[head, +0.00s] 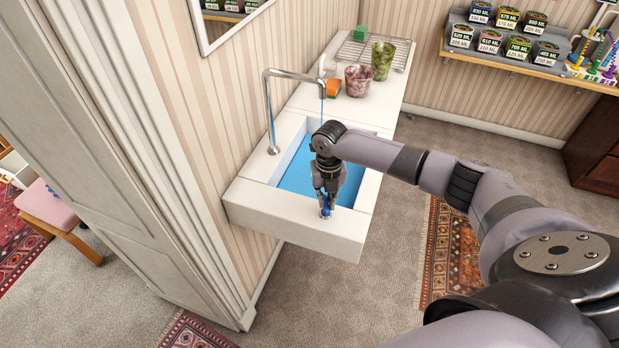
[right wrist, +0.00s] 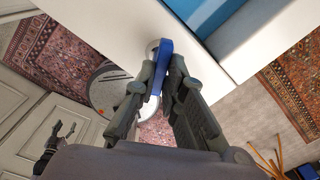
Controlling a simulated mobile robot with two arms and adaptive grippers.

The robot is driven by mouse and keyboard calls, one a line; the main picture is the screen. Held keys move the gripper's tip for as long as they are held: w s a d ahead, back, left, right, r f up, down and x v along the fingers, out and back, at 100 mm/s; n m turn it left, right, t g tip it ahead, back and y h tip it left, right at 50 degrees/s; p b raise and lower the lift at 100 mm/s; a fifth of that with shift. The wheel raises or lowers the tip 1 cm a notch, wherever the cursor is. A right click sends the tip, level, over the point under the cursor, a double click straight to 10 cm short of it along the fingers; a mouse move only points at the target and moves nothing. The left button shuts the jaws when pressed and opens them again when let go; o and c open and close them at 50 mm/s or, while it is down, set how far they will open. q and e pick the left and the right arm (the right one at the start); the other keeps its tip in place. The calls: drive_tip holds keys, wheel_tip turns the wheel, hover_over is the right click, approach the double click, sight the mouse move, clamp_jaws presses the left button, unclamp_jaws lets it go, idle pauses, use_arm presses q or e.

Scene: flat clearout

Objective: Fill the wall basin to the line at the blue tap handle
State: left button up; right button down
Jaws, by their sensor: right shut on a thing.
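The white wall basin (head: 300,226) holds blue water (head: 297,172). The tall metal tap (head: 267,105) arches over it, and a thin blue stream (head: 322,108) falls from its spout. I cannot make out a fill line. The blue tap handle (head: 326,211) is on the front of the basin; it also shows in the right wrist view (right wrist: 160,60). My right gripper (head: 324,203) is shut on this handle, its fingers on either side of it in the right wrist view (right wrist: 166,78). My left gripper (right wrist: 66,132) shows small at the left of that view, with its fingers apart and empty.
Beside the basin, a counter holds a reddish cup (head: 357,82), a green cup (head: 382,62), an orange sponge (head: 332,88) and a wire rack (head: 350,50). A shelf of labelled tins (head: 490,40) hangs at the back right. A wall corner (head: 190,180) stands left of the basin.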

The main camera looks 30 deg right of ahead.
drive_tip(key=shift+r+m+p, duration=0.25)
drive_tip(key=shift+m+p, duration=0.35)
drive_tip(key=shift+p, duration=0.1)
drive_tip(key=shift+m+p, duration=0.55)
drive_tip(key=shift+m, duration=0.45)
drive_tip(key=shift+f+m, duration=0.2)
drive_tip(key=shift+m, duration=0.2)
drive_tip(key=shift+r+m+p, duration=0.15)
drive_tip(key=shift+m+p, duration=0.35)
drive_tip(key=shift+p, duration=0.05)
drive_tip(key=shift+m, duration=0.3)
